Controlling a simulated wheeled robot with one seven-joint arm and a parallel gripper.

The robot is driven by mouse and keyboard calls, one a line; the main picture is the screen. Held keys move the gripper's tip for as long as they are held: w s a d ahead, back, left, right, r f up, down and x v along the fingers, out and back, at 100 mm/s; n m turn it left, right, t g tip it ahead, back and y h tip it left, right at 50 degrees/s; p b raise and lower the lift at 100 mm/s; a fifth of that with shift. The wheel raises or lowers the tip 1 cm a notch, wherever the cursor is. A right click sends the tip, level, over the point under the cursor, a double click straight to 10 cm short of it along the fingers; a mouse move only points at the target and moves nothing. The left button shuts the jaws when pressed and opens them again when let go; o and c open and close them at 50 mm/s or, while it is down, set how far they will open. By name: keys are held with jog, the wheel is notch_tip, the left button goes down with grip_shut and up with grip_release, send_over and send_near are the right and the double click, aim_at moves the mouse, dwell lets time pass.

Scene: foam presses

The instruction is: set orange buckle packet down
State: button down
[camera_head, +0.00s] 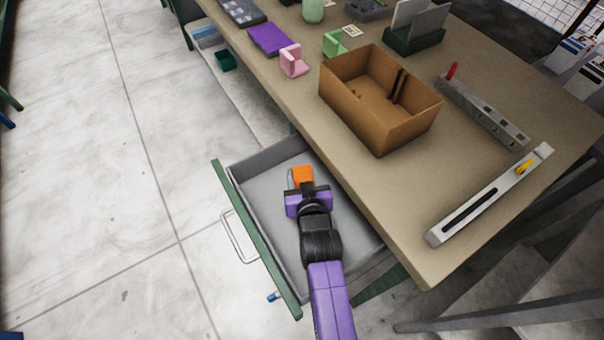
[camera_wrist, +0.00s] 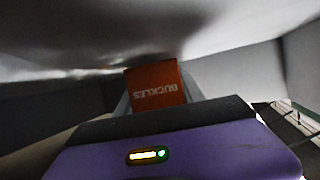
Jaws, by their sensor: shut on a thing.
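The orange buckle packet (camera_head: 302,176) is at my gripper's fingers, inside the open drawer (camera_head: 268,192). In the wrist view the packet (camera_wrist: 155,86) shows its orange face with the word "BUCKLES", upside down. My gripper (camera_head: 304,188) is shut on the packet, low over the grey drawer floor. Whether the packet touches the floor cannot be told.
The drawer has a green front with a handle (camera_head: 238,238) and hangs open from the table (camera_head: 400,215). An open cardboard box (camera_head: 345,105) stands on the table near the drawer. Two long metal tools lie to its right. The drawer floor around the packet looks bare.

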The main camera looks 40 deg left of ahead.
aim_at(304, 180)
jog(key=c, duration=0.7)
grip_release()
jog(key=shift+r+p, duration=0.45)
jog(key=shift+r, duration=0.1)
jog(key=v, duration=0.7)
jog(key=shift+s+d+r+p, duration=0.1)
jog(key=shift+r+p, duration=0.1)
jog(key=shift+p, duration=0.1)
